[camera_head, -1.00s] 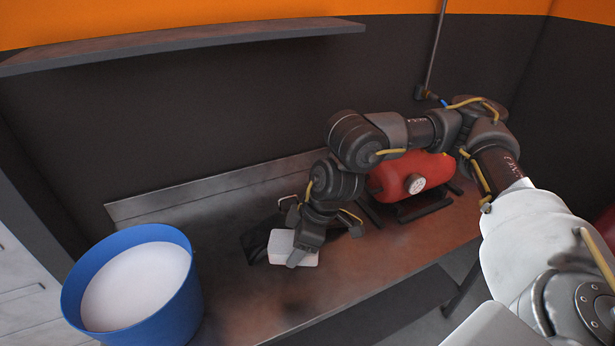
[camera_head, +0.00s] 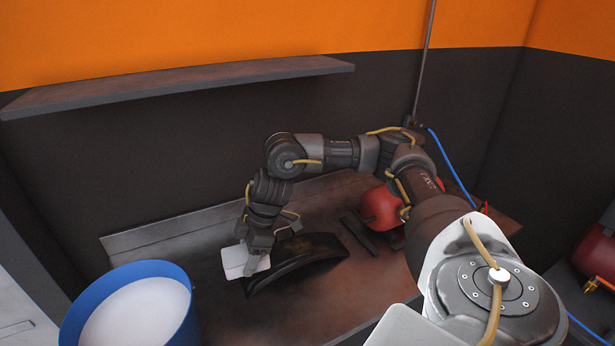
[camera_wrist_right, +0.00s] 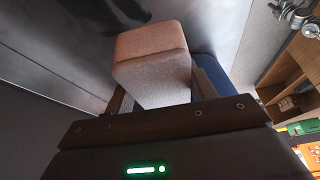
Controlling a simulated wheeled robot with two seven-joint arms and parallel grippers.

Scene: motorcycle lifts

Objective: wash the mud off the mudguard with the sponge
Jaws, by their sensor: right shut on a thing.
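The sponge (camera_head: 234,262) is a pale block held in my right gripper (camera_head: 254,264), at the left end of the mudguard. In the right wrist view the sponge (camera_wrist_right: 153,75) sits between the fingers, its far face brownish. The mudguard (camera_head: 300,258) is a dark curved piece on the bench; brownish patches show on it, but I cannot tell how much is mud. Whether the sponge touches the mudguard is unclear. My left gripper is out of view.
A blue bucket (camera_head: 182,322) with whitish contents stands left of the sponge. A red tank (camera_head: 380,206) stands on the bench (camera_head: 335,300) at the right, partly behind my arm. A shelf (camera_head: 190,82) hangs on the wall above. Bare bench lies in front of the mudguard.

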